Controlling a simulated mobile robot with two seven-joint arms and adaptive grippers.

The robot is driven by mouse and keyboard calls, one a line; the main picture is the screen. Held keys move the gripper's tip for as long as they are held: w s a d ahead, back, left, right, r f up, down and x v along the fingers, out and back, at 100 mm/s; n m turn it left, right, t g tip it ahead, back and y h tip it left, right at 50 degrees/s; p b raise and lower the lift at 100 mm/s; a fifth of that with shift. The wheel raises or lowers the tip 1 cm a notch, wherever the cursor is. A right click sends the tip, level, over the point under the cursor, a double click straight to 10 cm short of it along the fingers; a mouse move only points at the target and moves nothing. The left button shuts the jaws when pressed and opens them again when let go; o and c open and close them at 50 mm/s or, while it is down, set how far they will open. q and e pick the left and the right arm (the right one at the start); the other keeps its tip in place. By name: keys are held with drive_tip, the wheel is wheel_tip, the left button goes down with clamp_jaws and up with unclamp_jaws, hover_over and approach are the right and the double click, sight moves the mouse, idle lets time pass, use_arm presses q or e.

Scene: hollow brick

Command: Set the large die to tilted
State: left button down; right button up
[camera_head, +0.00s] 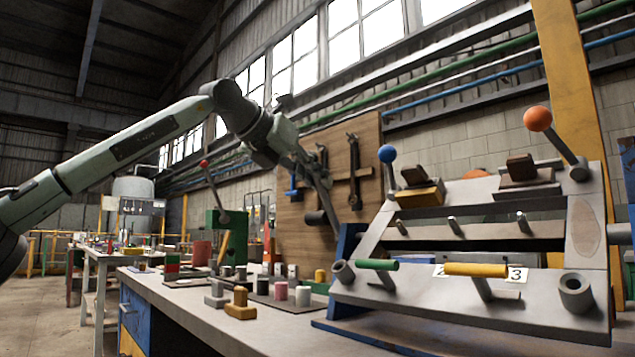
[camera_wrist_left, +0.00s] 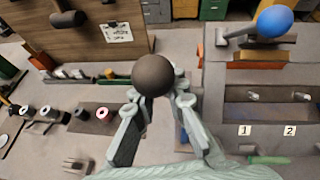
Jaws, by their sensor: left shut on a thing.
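My left gripper (camera_head: 291,155) is high left of the grey sloped rig (camera_head: 455,305) in the head view. In the wrist view its fingers (camera_wrist_left: 157,92) are shut on a dark brown ball knob (camera_wrist_left: 152,72). A dark bar (camera_head: 318,188) slopes down from the gripper in the head view, and the knob is hidden there. The rig carries a lever with a blue ball (camera_head: 387,154) and one with an orange ball (camera_head: 537,118), both standing at a slant. I cannot tell which part is the large die. My right gripper is not in view.
A brown tool board (camera_head: 345,215) stands behind the gripper. A green press (camera_head: 218,232) with a red-knobbed lever, a yellow block (camera_head: 240,309) and several small cylinders stand on the workbench (camera_head: 190,304). Green (camera_head: 377,264) and yellow (camera_head: 476,270) handles stick out from the rig's front.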

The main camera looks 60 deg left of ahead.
use_arm(q)
drive_tip(key=shift+f, duration=0.1)
drive_tip(key=c, duration=1.5)
unclamp_jaws()
drive_tip(key=shift+c, duration=0.2)
drive_tip(key=v, duration=1.2)
